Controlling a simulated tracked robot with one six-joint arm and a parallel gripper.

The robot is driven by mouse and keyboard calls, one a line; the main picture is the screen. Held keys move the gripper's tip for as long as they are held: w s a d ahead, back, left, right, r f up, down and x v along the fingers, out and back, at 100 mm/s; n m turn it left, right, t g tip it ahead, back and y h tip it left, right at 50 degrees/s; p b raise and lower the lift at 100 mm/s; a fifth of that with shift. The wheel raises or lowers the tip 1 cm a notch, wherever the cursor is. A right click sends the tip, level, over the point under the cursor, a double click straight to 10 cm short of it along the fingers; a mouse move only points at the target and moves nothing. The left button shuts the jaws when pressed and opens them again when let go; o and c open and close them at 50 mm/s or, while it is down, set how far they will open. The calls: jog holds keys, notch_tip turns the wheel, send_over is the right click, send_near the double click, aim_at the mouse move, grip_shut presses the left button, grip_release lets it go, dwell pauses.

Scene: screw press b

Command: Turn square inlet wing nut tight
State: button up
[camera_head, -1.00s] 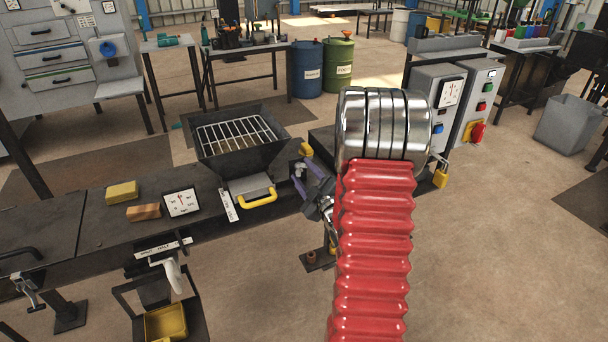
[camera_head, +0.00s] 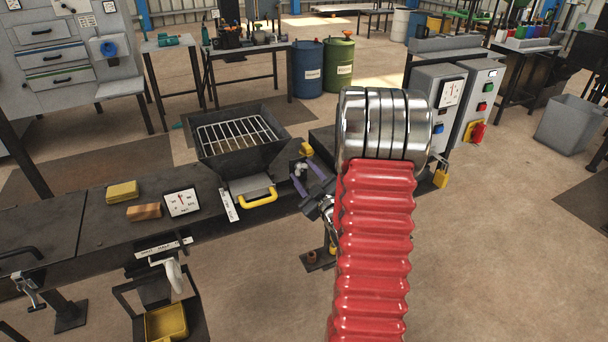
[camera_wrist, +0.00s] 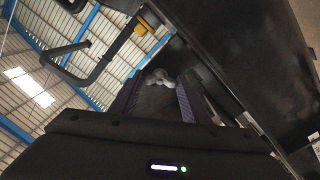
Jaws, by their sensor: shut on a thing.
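The square inlet (camera_head: 240,155) is a dark, open-topped hopper with a wire grate, standing on the black press bed. A grey metal wing nut (camera_head: 300,170) shows at its right end. In the wrist view the wing nut (camera_wrist: 158,77) sits between the tips of my two purple fingers. My gripper (camera_head: 308,178) is shut on it, below the yellow knob (camera_head: 306,149). My red arm and its metal joint cover the area just to the right. The nut's thread and seat are hidden.
A yellow handle (camera_head: 260,199) sticks out in front of the inlet, left of my gripper. Control boxes (camera_head: 434,95) stand at right. Floor at lower right is clear.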

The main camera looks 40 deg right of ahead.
jog(key=m, duration=0.4)
jog(key=shift+a+f+m, duration=0.1)
jog(key=shift+f+m, duration=0.05)
jog(key=shift+m, duration=0.15)
jog(key=m, duration=0.9)
jog(key=shift+s+f+m, duration=0.1)
jog(key=shift+m, duration=1.6)
jog(key=o, duration=1)
jog(key=shift+o, duration=0.2)
